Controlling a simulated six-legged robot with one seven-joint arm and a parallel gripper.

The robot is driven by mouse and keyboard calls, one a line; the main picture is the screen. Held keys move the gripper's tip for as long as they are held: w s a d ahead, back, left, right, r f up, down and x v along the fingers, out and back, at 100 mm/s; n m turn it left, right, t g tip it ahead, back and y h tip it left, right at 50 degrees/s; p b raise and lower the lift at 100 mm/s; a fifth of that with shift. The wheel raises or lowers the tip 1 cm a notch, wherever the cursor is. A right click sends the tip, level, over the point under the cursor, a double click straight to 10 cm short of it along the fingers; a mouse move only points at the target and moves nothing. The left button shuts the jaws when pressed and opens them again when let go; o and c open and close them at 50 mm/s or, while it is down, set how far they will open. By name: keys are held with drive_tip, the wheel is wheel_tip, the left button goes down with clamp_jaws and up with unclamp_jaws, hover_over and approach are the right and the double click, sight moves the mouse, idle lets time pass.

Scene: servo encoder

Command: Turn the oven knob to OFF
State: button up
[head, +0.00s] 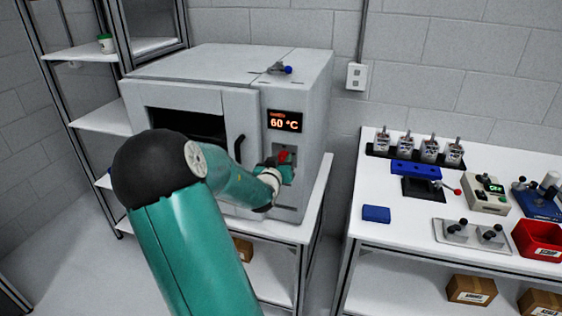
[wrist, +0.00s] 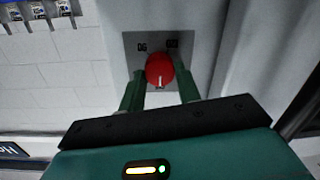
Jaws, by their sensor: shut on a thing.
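The oven (head: 295,65) is a pale grey box on a white stand, with a lit display (head: 285,121) reading 60 °C. Its red knob (head: 283,156) is on the front panel below the display. In the wrist view the knob (wrist: 160,66) is round, with a white mark at its lower edge. Two small dark labels sit above it on the grey plate (wrist: 150,38), too blurred to read surely. My gripper (head: 279,168) is at the knob. Its green fingers (wrist: 160,80) are shut on the knob, one on each side.
The oven door handle (head: 239,150) is left of the knob. A blue-tipped lever (head: 286,69) lies on the oven top. A white table (head: 375,250) at right carries several devices and a red bin (head: 540,238). A gap separates it from the oven stand.

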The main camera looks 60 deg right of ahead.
drive_tip(key=o, duration=1)
drive_tip(key=shift+a, duration=0.1)
drive_tip(key=v, duration=1.3)
drive_tip(key=shift+a+f, duration=0.1)
drive_tip(key=shift+a, duration=0.2)
